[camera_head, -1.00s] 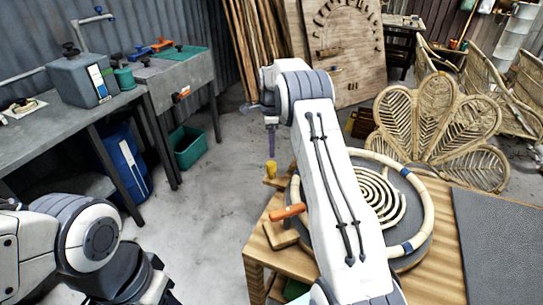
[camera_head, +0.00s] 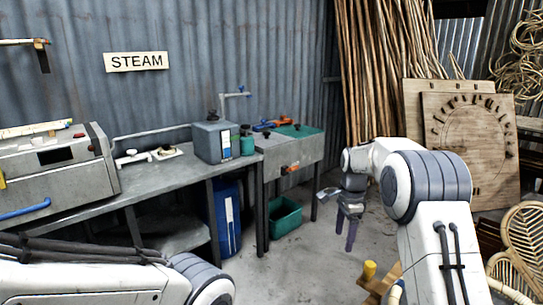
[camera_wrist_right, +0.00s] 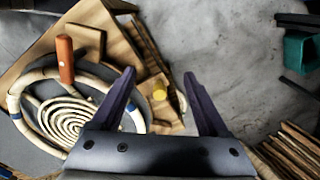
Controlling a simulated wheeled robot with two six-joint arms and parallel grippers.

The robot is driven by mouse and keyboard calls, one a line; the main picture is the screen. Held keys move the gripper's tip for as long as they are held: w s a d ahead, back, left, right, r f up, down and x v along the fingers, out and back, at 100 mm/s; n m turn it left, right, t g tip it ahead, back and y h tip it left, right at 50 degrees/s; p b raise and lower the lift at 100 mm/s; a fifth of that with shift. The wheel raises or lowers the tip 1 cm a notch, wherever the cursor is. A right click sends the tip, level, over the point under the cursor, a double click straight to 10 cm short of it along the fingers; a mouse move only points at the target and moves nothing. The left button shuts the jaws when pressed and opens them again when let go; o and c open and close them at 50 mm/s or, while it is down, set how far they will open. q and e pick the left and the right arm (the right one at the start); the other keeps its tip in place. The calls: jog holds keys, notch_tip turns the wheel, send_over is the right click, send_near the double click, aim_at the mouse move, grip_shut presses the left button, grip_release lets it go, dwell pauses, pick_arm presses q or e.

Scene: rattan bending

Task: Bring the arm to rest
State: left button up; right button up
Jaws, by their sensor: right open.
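My right arm (camera_head: 425,190) reaches in from the lower right of the head view.
A grey bench (camera_head: 150,178) with a steam box (camera_head: 55,170) stands at the left. A green bin (camera_head: 286,216) sits on the floor.

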jog(key=s+a+r+n, duration=0.3)
jog(key=s+a+n, duration=0.4)
jog(key=s+a, duration=0.25)
jog(key=s+a+r+n, duration=0.2)
jog(key=s+a+n, duration=0.4)
jog(key=s+a, duration=0.3)
jog(key=s+f+n, duration=0.2)
jog(key=s+n, duration=0.9)
jog(key=s, duration=0.8)
jog(key=shift+s+d+f+y, duration=0.3)
jog(key=shift+s+d+y, duration=0.05)
jog(key=shift+s+y, duration=0.05)
